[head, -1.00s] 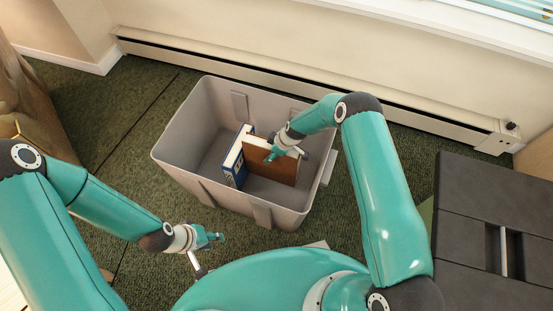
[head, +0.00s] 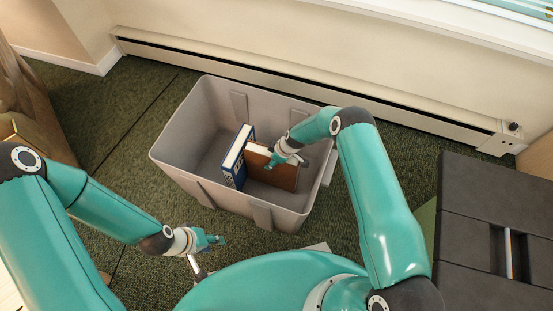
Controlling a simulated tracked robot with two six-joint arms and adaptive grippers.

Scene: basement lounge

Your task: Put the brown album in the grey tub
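The grey tub (head: 185,172) stands on the green carpet in the middle of the head view. Inside it the brown album (head: 281,178) stands upright, its lower part below the rim. My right gripper (head: 276,163) is at the album's top edge and covers part of it; whether its fingers are shut on the album cannot be made out. A blue book (head: 237,160) with white pages stands in the tub just left of the album. My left gripper (head: 212,243) is outside the tub, in front of its near left side, with its finger gap not clear.
A long wall heater (head: 330,93) runs behind the tub. A dark grey slatted unit (head: 480,225) stands at the right. A wooden piece (head: 35,115) stands at the left edge. The tub's left part is empty, and carpet is open to its left.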

